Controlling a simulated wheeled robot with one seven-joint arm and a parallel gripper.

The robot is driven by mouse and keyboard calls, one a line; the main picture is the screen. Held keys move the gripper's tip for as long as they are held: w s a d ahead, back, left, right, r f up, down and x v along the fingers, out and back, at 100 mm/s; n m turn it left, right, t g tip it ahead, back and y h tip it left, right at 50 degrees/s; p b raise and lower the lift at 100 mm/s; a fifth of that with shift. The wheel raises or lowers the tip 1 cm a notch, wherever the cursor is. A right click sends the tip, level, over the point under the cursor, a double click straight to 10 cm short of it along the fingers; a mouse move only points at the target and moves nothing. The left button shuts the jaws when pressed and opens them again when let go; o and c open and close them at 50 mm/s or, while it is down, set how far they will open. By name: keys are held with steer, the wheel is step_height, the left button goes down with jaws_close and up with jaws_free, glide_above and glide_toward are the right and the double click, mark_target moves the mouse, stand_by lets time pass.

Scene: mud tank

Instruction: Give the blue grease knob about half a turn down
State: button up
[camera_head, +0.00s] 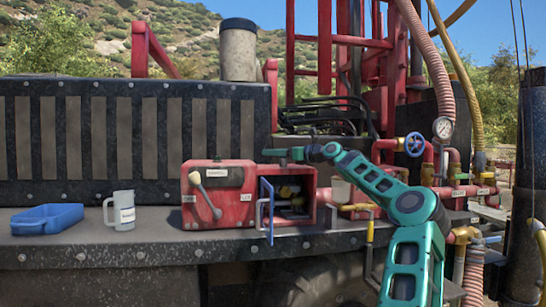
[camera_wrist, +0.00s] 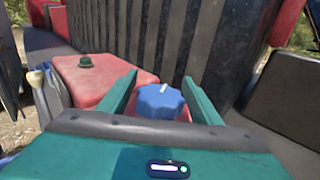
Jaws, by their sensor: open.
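The blue grease knob (camera_wrist: 160,101) shows in the wrist view, a lobed cap with a white mark on top. It sits on top of the red box (camera_head: 218,205), which also shows in the wrist view (camera_wrist: 92,82). My gripper (camera_wrist: 160,77) is open, with one green finger to each side of the knob and a gap visible on both sides. In the head view my gripper (camera_head: 282,153) is just above the box's right part. I cannot make out the knob there. Whether the fingers are low enough to reach around it is hard to tell.
A blue door (camera_head: 266,211) stands open at the box's front. A grey lever (camera_head: 206,195) is on its left face. A dark ribbed wall (camera_head: 130,140) rises behind. A blue valve wheel (camera_head: 414,144) is at right.

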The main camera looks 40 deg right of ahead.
steer(key=c, duration=1)
steer(key=shift+s+d, duration=0.15)
steer(key=shift+d, duration=0.05)
steer(key=shift+c, duration=0.2)
steer(key=shift+h, duration=0.3)
steer(key=shift+a+m, duration=0.1)
steer(key=shift+m, duration=0.2)
